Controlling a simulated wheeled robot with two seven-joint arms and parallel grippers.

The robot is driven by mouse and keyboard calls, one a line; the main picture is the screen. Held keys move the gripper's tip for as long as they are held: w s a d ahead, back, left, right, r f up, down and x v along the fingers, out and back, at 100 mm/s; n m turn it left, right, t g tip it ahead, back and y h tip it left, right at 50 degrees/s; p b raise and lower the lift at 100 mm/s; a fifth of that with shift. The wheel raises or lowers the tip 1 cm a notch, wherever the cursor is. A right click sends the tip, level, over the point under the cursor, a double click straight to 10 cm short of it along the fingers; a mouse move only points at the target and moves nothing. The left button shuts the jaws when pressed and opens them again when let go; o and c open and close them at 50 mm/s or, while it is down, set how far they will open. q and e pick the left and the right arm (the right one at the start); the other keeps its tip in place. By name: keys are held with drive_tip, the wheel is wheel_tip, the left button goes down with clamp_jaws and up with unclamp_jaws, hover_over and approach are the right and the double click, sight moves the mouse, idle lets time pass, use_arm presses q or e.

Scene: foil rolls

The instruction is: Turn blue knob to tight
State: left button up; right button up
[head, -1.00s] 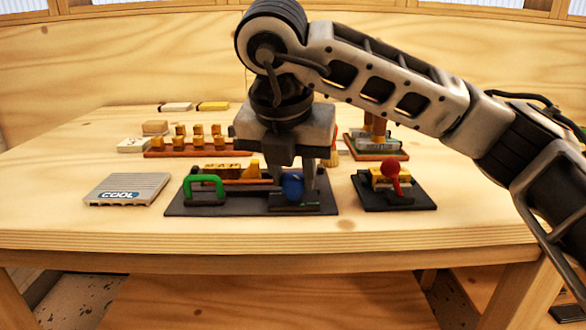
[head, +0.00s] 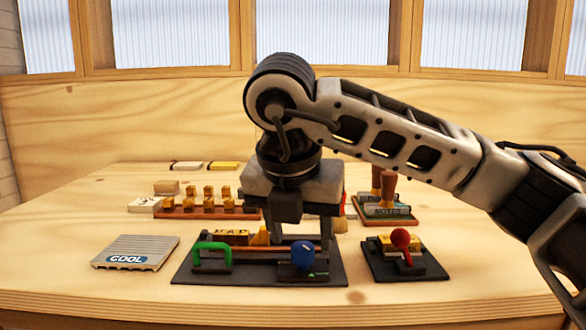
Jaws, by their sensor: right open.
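The blue knob (head: 303,255) stands on the right part of a dark base plate (head: 205,277), with a small green mark on the block below it. A green handle (head: 212,246) stands at the left of the same plate. My right gripper (head: 303,229) points down just above and behind the knob in the picture. Its fingers are apart and it holds nothing. The knob's face is now in clear view; any lettering at it is too small to read. My left gripper is not in view.
A grey ribbed pad marked COOL (head: 135,252) lies left of the plate. A red-knobbed device (head: 401,240) stands on a dark plate at right. Behind are a rack of small wooden blocks (head: 205,207) and wooden-handled stamps (head: 389,188). The table's front strip is clear.

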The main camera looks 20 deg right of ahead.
use_arm(q)
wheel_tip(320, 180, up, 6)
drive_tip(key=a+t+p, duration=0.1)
drive_tip(key=p, duration=0.1)
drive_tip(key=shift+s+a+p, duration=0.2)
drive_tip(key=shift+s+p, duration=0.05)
drive_tip(key=shift+p, duration=0.1)
use_arm(e)
drive_tip(key=v, duration=1.3)
drive_tip(key=shift+r, duration=0.2)
